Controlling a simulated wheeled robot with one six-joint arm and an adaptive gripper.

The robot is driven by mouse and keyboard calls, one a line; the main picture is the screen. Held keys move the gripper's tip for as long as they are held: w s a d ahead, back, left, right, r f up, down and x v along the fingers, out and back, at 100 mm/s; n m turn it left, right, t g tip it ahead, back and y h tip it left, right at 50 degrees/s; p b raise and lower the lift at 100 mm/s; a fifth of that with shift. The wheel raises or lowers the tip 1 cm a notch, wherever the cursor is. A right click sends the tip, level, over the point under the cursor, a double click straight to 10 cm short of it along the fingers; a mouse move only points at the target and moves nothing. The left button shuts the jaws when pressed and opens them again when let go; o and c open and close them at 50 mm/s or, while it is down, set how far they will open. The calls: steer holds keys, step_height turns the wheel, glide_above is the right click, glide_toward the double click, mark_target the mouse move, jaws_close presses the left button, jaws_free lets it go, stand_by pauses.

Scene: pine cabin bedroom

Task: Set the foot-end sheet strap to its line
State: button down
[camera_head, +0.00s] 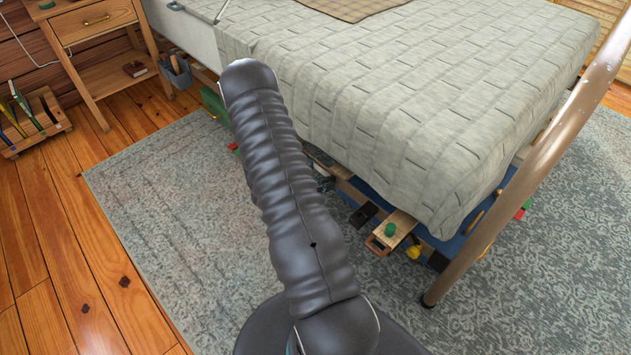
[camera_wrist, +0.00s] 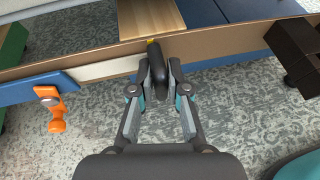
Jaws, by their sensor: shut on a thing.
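My gripper (camera_wrist: 159,78) is shut on a rounded black handle (camera_wrist: 156,60) at the edge of a tan rail under the bed. A small yellow mark (camera_wrist: 150,42) shows on the rail beside the top of the handle. I cannot tell whether the handle belongs to the sheet strap, and no line is clear apart from that mark. In the head view my gripper (camera_head: 326,183) is small and mostly behind my arm, beside the low rail at the bed's side.
The bed's grey quilt (camera_head: 420,110) hangs over the rail. An orange knob (camera_wrist: 56,115) hangs at left, and a dark brown block (camera_wrist: 295,50) stands at right. In the head view, a wooden piece with a green knob (camera_head: 389,230) sticks out near a slanted tan post (camera_head: 530,165). The rug (camera_head: 160,220) is clear.

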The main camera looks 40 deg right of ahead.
steer(key=c, duration=1.2)
jaws_free()
steer(key=v, duration=1.2)
steer(key=shift+r, duration=0.1)
steer(key=shift+w, duration=0.1)
